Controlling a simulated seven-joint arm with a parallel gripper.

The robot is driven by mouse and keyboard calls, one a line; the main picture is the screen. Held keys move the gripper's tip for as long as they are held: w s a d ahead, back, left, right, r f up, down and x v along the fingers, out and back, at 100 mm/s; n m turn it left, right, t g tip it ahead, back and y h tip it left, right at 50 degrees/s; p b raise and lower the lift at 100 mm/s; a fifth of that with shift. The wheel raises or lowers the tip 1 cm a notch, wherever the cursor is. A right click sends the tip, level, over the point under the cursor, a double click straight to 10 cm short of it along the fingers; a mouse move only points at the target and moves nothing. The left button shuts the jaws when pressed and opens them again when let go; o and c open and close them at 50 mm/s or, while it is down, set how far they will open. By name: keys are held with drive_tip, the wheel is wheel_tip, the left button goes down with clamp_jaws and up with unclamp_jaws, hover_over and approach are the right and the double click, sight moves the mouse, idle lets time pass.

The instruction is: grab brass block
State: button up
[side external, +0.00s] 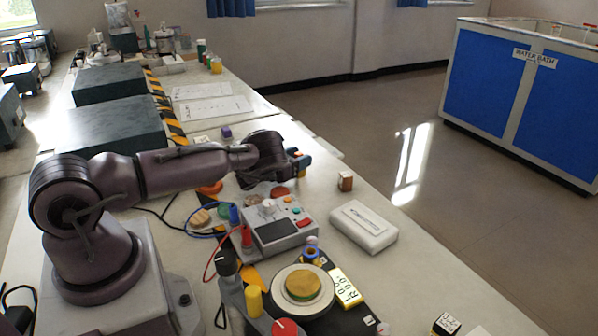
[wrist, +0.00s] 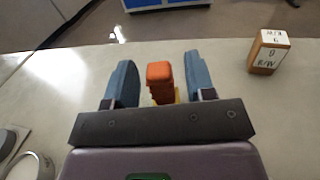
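My gripper (wrist: 160,80) is open in the wrist view, with one blue-grey finger on each side. An orange block (wrist: 159,74) stands between the fingers, with a gap on both sides. A bit of yellow (wrist: 177,96) shows low beside it; I cannot tell whether this is the brass block. In the side view my gripper (side external: 300,161) is over the bench beyond the grey instrument box, and its fingers hide most of what is between them. No block is clearly identifiable as brass.
A brown block with a white lettered label (wrist: 268,52) stands right of the fingers; it also shows in the side view (side external: 345,181). A white box (side external: 362,227), the instrument box (side external: 280,232) and a round pan (side external: 303,284) stand nearer the camera. Bench around the brown block is clear.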

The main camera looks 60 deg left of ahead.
clamp_jaws()
drive_tip(key=shift+r, duration=0.1)
